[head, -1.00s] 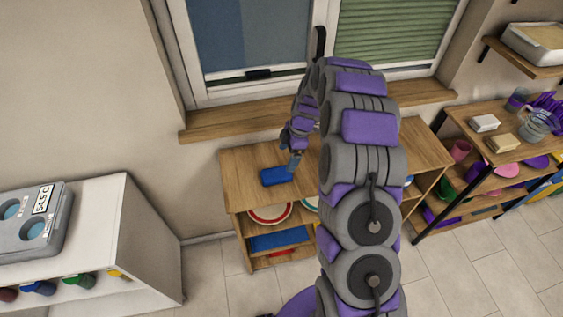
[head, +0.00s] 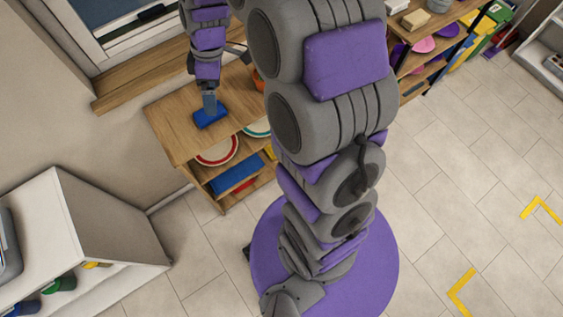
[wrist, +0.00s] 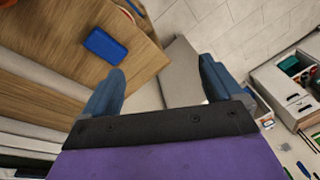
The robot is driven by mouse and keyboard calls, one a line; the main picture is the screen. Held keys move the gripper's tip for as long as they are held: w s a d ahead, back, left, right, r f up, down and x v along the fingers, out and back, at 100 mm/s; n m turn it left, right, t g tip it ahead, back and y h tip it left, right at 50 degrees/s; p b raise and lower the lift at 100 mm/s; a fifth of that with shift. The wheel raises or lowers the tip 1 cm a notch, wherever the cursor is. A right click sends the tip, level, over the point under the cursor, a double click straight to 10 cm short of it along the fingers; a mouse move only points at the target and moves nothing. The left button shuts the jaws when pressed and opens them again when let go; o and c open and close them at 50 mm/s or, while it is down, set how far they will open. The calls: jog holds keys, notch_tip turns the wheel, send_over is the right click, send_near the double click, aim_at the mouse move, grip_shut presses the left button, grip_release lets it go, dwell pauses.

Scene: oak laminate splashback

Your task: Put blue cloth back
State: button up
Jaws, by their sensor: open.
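The blue cloth (head: 210,118) is a small folded blue block lying flat on the wooden top of the low shelf unit (head: 170,135). In the wrist view the cloth (wrist: 105,44) shows past the left fingertip, outside the gap between the fingers. My gripper (head: 209,100) is over the shelf top, right at the cloth in the head view; I cannot tell if it touches. In the wrist view my gripper (wrist: 162,67) has its two blue-grey fingers wide apart with nothing between them.
Plates (head: 218,152) and a blue item (head: 236,174) sit on shelves below the top. A window ledge (head: 140,80) runs behind. A white cabinet (head: 95,225) stands at left, and another shelf (head: 440,30) at upper right. The tiled floor (head: 450,180) at right is mostly clear.

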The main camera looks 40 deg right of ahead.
jog(key=s+r+m, duration=0.2)
jog(key=s+m, duration=0.2)
jog(key=s, duration=0.5)
jog(key=s+r+m+h, duration=0.1)
jog(key=s+m, duration=0.3)
jog(key=s, duration=0.6)
jog(key=s+r+m+g+h, duration=0.1)
jog(key=s+r+m, duration=0.2)
jog(key=s, duration=0.6)
jog(key=shift+s+d+m, duration=0.3)
jog(key=shift+s+m, duration=0.05)
jog(key=shift+m, duration=0.15)
